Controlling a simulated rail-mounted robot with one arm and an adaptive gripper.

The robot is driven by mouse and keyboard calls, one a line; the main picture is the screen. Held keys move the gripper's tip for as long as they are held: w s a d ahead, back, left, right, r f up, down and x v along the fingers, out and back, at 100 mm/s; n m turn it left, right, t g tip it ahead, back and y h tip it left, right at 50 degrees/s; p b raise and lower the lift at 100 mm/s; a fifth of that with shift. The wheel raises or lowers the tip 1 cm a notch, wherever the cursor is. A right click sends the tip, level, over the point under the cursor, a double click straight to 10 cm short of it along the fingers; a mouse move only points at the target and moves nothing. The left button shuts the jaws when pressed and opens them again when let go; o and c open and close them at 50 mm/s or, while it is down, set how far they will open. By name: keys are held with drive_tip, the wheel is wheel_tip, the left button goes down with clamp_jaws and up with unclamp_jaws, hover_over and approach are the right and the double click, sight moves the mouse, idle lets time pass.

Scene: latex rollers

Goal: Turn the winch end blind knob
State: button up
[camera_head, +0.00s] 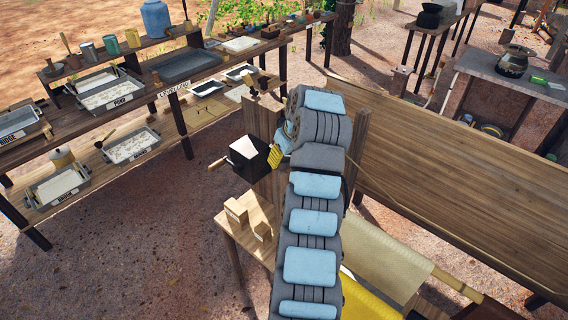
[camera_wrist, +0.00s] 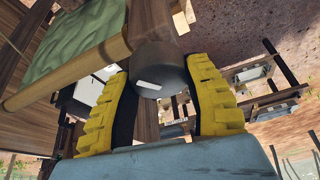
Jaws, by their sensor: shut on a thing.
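In the wrist view, a dark grey round knob (camera_wrist: 158,66) with a small white mark on its face sits against a wooden post. My gripper (camera_wrist: 160,74) has one yellow ribbed finger on each side of the knob and is shut on it. In the head view, my gripper (camera_head: 275,156) shows as yellow fingers beside a black box (camera_head: 249,159), and the knob itself is hidden there. The box has a wooden crank handle (camera_head: 217,163) on its left side.
A long wooden panel (camera_head: 430,170) stands to the right of my arm. A low bench (camera_head: 243,238) with small wooden blocks lies below. Shelves with labelled trays (camera_head: 110,95) stand at left. Pale cloth (camera_head: 385,262) hangs at lower right. A wooden roller bar (camera_wrist: 60,80) with green cloth is close by.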

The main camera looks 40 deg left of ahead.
drive_tip(key=shift+f+n+g+b, duration=0.1)
drive_tip(key=shift+n+g+b, duration=0.45)
drive_tip(key=shift+n, duration=0.85)
drive_tip(key=o, duration=1.2)
drive_tip(key=v, duration=1.2)
